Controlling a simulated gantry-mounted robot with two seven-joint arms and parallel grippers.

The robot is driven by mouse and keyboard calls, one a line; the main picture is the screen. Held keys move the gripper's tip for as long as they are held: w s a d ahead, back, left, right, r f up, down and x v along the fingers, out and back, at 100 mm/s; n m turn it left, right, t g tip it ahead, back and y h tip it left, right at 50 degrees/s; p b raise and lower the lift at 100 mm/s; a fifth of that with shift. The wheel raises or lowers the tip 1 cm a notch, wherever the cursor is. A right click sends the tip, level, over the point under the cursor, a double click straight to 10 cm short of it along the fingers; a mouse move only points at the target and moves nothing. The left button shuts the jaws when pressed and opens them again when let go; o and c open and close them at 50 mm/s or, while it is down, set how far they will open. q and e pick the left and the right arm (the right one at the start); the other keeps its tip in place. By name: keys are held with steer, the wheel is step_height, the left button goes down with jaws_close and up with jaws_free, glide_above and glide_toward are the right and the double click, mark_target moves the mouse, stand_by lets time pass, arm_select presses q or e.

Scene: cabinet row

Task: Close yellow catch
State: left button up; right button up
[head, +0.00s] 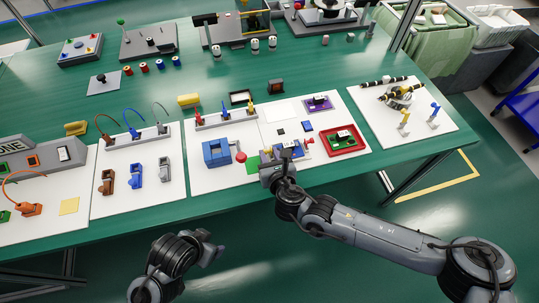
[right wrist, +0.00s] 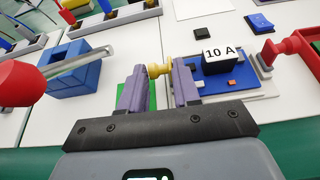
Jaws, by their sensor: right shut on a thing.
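The yellow catch (right wrist: 159,70) is a small spool-shaped knob between the two fingertips of my right gripper (right wrist: 160,80) in the right wrist view. The fingers are closed against it from both sides. It sits at the left edge of a blue board (right wrist: 236,84) that carries a black block labelled "10 A" (right wrist: 221,57). In the head view my right gripper (head: 287,156) is over the front of the middle white panel and largely hides the catch. My left gripper (head: 211,247) hangs in front of the table, away from the panels, and its jaws are unclear.
A blue block (head: 216,152) with a red-ball lever (head: 240,157) stands left of my right gripper. A red tray (head: 343,141) is to its right. A green square (right wrist: 135,95) lies by the fingers. Other white panels flank this one.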

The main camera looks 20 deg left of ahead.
steer(key=shift+y, duration=0.3)
steer(key=shift+w+d+m+g+y, duration=0.15)
steer(key=shift+d+m+g+y, duration=0.2)
steer(key=shift+m, duration=0.45)
steer(key=shift+w+d+r+m+g+y+b, duration=0.1)
steer(key=shift+w+d+m+g+y+b, duration=0.05)
steer(key=shift+m+y, duration=0.35)
steer(key=shift+w+d+r+m+g+y+b, duration=0.15)
steer(key=shift+m+y, duration=0.1)
steer(key=shift+m, duration=0.35)
steer(key=shift+d+m+y, duration=0.1)
steer(key=shift+m+y, duration=0.2)
steer(key=shift+m, duration=0.1)
steer(key=shift+r, duration=0.1)
steer(key=o, duration=0.8)
steer(key=shift+o, duration=0.4)
steer(key=shift+f, duration=0.2)
